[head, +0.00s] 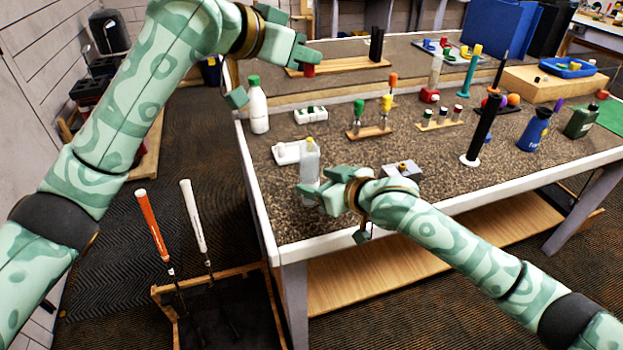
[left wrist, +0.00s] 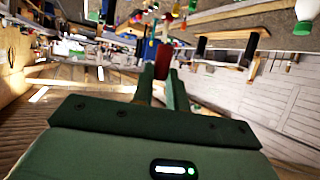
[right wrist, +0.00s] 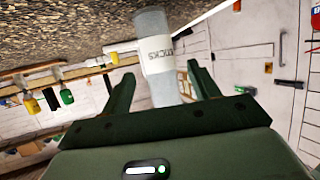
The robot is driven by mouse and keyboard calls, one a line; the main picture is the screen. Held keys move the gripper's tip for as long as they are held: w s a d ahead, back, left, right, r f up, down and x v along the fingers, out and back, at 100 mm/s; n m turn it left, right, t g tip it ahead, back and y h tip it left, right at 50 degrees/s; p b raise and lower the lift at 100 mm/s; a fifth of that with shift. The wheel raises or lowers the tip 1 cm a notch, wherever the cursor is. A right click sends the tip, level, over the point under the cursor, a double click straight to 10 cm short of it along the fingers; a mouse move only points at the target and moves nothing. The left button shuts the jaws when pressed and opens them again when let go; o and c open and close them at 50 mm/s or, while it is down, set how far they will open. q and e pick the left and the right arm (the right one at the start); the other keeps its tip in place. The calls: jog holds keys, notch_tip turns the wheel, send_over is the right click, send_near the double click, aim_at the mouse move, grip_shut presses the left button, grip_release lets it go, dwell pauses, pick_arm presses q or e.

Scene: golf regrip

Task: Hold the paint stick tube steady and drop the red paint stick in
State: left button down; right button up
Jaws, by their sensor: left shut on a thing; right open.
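The clear paint stick tube (head: 309,160) stands upright near the front left of the workbench, with something yellow showing at its top. In the right wrist view the tube (right wrist: 157,50), with a white label, lies between my right fingers, gaps on both sides. My right gripper (head: 322,190) is open at the tube. My left gripper (head: 304,55) is shut on the red paint stick (head: 309,70), high above the bench and away from the tube. The red paint stick also shows at the fingertips in the left wrist view (left wrist: 163,60); the fingers hide part of it.
A white bottle with a green cap (head: 258,106) and a white tray (head: 288,153) stand left of the tube. A grey block (head: 402,170) is to its right. Small wooden racks (head: 370,133) stand behind.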

aim_at(315, 181)
jog(key=shift+x, duration=1.9)
jog(key=c, duration=1.1)
pick_arm(q)
notch_tip(315, 181, down, 10)
jog(key=m+g+h, duration=0.2)
jog(key=m+g, duration=0.1)
jog(key=shift+w+a, duration=0.15)
